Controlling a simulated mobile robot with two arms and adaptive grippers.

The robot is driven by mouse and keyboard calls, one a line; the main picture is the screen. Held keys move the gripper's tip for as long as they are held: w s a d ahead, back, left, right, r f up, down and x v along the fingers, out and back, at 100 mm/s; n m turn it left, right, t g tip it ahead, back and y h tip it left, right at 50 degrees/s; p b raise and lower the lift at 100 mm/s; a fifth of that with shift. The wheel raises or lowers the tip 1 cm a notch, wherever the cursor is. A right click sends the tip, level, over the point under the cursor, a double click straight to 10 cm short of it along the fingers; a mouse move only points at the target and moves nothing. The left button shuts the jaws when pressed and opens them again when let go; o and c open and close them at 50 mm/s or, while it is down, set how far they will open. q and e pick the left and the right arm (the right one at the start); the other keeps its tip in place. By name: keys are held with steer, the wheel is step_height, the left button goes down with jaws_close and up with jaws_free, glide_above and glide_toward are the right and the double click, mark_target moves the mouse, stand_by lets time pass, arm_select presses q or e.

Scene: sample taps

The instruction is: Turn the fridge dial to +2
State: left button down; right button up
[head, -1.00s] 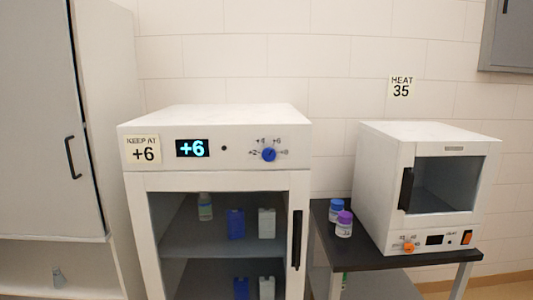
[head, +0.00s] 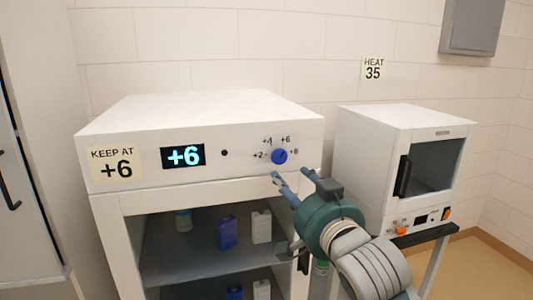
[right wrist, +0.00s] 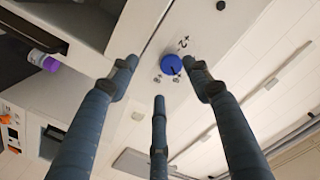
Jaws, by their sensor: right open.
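The blue fridge dial (head: 279,156) is on the white fridge's (head: 200,112) top front panel, ringed by marks +2, +4, +6 and +8. Its pointer is too small to read surely. The lit display (head: 183,156) reads +6. My right gripper (head: 291,177) is open and empty, its fingers just below and in front of the dial, apart from it. In the right wrist view the dial (right wrist: 171,64) shows between the spread fingertips (right wrist: 159,72), with the +2 mark beside it. My left gripper is out of view.
A card (head: 114,164) on the panel reads KEEP AT +6. A white heater (head: 390,150) stands to the right, under a HEAT 35 sign (head: 373,69). A purple-capped bottle (right wrist: 42,59) shows in the wrist view. The fridge top is clear.

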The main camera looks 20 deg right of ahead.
mark_target(280, 159)
steer(key=w, duration=0.2)
steer(key=w+r+p, duration=0.1)
steer(key=w, duration=0.2)
steer(key=w+r, duration=0.1)
steer(key=w, duration=0.2)
steer(key=shift+w+r+p, duration=0.1)
steer(key=shift+w+p, duration=0.15)
steer(key=shift+p, duration=0.1)
steer(key=shift+w, duration=0.4)
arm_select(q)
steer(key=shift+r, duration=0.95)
arm_select(e)
steer(key=c, duration=1.1)
